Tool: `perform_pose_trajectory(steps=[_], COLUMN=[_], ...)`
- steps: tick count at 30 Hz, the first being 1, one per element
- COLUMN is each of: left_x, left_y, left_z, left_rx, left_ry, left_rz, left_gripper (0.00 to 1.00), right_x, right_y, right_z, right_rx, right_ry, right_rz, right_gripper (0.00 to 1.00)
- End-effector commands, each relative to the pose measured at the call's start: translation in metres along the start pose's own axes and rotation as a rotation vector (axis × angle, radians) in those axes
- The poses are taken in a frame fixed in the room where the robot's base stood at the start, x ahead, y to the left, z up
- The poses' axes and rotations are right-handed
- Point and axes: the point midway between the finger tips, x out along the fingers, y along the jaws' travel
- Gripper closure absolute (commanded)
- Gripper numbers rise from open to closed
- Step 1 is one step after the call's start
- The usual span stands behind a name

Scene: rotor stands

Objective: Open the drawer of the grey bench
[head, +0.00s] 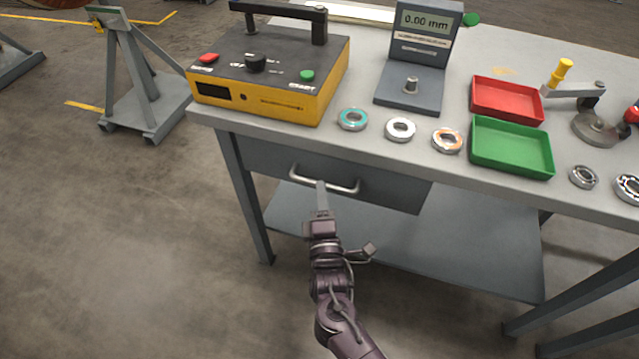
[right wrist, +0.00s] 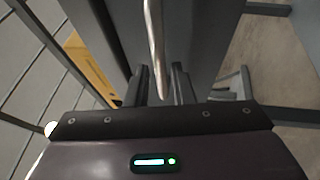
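The grey bench (head: 480,200) fills the right half of the head view. Its drawer (head: 395,190) sits under the tabletop and looks shut. The drawer has a silver bar handle (head: 343,189), which also shows in the right wrist view (right wrist: 155,35). My right gripper (head: 322,190) is at the middle of the handle. In the right wrist view its two fingers (right wrist: 159,82) stand on either side of the bar, with gaps visible, so it looks open around the handle. My left gripper is not in view.
On the benchtop are a yellow tester box (head: 270,75), a gauge stand (head: 410,85), a red tray (head: 507,100), a green tray (head: 511,148) and several bearing rings (head: 400,129). A lower shelf (head: 440,250) lies below the drawer.

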Motion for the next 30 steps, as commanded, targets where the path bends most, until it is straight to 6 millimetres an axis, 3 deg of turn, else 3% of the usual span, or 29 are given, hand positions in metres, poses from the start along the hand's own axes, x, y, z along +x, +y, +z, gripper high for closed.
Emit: perform_pose_trajectory(steps=[6, 16, 22, 30], left_x=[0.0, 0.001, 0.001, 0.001], left_y=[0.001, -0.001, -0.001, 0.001], left_z=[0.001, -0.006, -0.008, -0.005], left_rx=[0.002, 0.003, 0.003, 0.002], left_ry=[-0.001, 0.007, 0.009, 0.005], left_rz=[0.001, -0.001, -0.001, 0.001], left_gripper=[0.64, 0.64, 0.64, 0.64], right_x=[0.027, 0.032, 0.031, 0.031], right_y=[0.0, -0.001, -0.001, -0.001], right_z=[0.0, 0.0, 0.0, 0.0], right_rx=[0.001, 0.002, 0.002, 0.002], right_ry=[0.0, 0.002, 0.002, 0.002], right_rz=[0.0, -0.002, -0.002, -0.002], right_gripper=[0.79, 0.79, 1.0, 1.0])
